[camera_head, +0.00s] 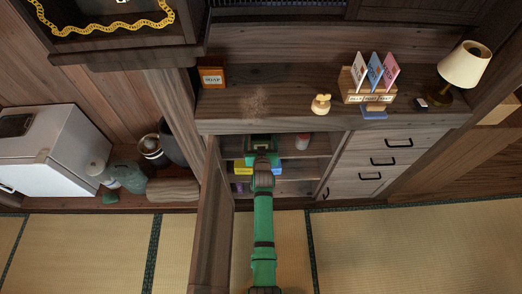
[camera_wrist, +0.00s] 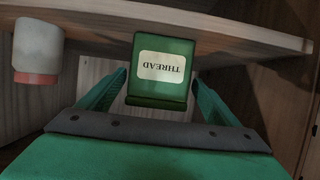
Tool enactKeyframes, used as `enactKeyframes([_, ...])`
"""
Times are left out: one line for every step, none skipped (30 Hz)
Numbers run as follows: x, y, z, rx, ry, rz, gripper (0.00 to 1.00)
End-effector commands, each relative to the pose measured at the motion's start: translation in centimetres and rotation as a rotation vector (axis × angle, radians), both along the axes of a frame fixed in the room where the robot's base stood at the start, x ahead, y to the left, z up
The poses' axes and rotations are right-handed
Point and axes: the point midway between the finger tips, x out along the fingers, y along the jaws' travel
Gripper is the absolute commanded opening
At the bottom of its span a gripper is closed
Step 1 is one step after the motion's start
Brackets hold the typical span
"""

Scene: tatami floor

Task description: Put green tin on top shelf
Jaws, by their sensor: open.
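The green tin (camera_wrist: 160,68), with a pale label reading THREAD upside down, is in the middle of the wrist view. My gripper (camera_wrist: 160,82) is open, with one green finger on each side of the tin. Small gaps seem to show beside it; I cannot tell whether either finger touches. In the head view my gripper (camera_head: 262,146) reaches into the open cupboard at its upper shelf (camera_head: 318,146). My arm and gripper largely hide the tin there.
A white and pink container (camera_wrist: 38,50) stands beside the tin; it also shows in the head view (camera_head: 302,141). A yellow box (camera_head: 243,167) and a blue box (camera_head: 274,168) sit lower in the cupboard. The open door (camera_head: 211,225) stands left of my arm. Drawers (camera_head: 372,160) are at right.

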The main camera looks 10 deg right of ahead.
Motion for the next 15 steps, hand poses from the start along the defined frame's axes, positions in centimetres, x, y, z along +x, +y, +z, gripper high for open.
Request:
enactKeyframes([-0.9, 0.1, 0.3, -0.001, -0.001, -0.001, 0.85])
enactKeyframes([-1.4, 0.2, 0.5, -0.001, -0.001, -0.001, 0.85])
enactKeyframes([-2.1, 0.3, 0.8, 0.0, 0.0, -0.002, 0.85])
enactKeyframes([-2.7, 0.4, 1.0, 0.0, 0.001, -0.002, 0.85])
enactKeyframes([-3.2, 0.5, 1.3, 0.0, -0.001, -0.003, 0.85])
enactKeyframes([-4.0, 0.6, 1.5, 0.0, 0.0, -0.003, 0.85])
enactKeyframes([-4.5, 0.7, 1.7, 0.0, 0.0, -0.003, 0.85])
enactKeyframes([-5.0, 0.8, 2.0, 0.0, 0.0, -0.003, 0.85])
enactKeyframes([-5.6, 0.9, 2.3, 0.0, 0.0, -0.003, 0.85])
enactKeyframes([-6.1, 1.0, 2.5, 0.0, 0.0, -0.003, 0.85])
enactKeyframes([-6.5, 1.1, 2.6, -0.001, 0.0, -0.003, 0.85])
enactKeyframes([-7.0, 1.2, 2.9, -0.001, 0.0, -0.003, 0.85])
enactKeyframes([-7.4, 1.3, 3.1, -0.001, 0.0, -0.003, 0.85])
enactKeyframes([-7.8, 1.4, 3.2, -0.001, 0.001, -0.003, 0.85])
enactKeyframes([-8.1, 1.5, 3.4, -0.001, 0.0, -0.003, 0.85])
